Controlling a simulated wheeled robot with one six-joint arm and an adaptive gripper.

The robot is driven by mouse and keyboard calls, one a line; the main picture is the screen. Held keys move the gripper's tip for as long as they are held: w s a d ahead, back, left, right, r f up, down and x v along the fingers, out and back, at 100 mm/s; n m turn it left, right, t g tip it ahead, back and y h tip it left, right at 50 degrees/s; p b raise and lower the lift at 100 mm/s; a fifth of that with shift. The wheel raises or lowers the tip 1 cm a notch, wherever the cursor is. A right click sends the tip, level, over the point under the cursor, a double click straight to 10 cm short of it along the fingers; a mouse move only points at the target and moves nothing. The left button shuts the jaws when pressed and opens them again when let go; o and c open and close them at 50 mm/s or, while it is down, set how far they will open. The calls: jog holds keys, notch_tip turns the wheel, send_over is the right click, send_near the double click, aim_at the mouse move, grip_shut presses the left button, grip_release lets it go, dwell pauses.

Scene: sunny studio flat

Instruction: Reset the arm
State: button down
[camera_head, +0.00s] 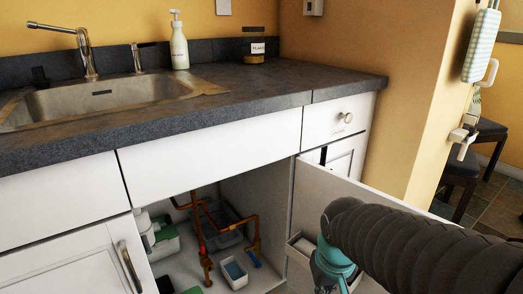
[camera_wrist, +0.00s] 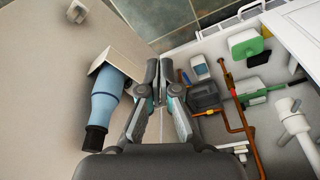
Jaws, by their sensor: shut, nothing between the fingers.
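My gripper (camera_wrist: 160,72) shows in the wrist view with its two fingers close together and nothing between them. It is over the space between the open cabinet door on the left and the cabinet floor on the right. My ribbed dark arm with teal joints reaches in from the right in the head view, over the open door (camera_head: 350,186). The gripper itself is hidden in the head view.
A blue bottle (camera_wrist: 105,108) with a dark cap sits in a door bin (camera_wrist: 121,52), left of my gripper. Orange pipes (camera_head: 205,240), a small tub (camera_head: 234,273) and other items crowd the cabinet (camera_head: 262,205). The dark counter (camera_head: 240,95) with a sink (camera_head: 100,98) is above.

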jog(key=s+d+r+m+t+p, duration=0.1)
jog(key=s+d+r+t, duration=0.2)
jog(key=s+r, duration=0.3)
jog(key=shift+r+t+p, duration=0.3)
jog(key=shift+r+p, duration=0.1)
jog(key=shift+r, duration=1.35)
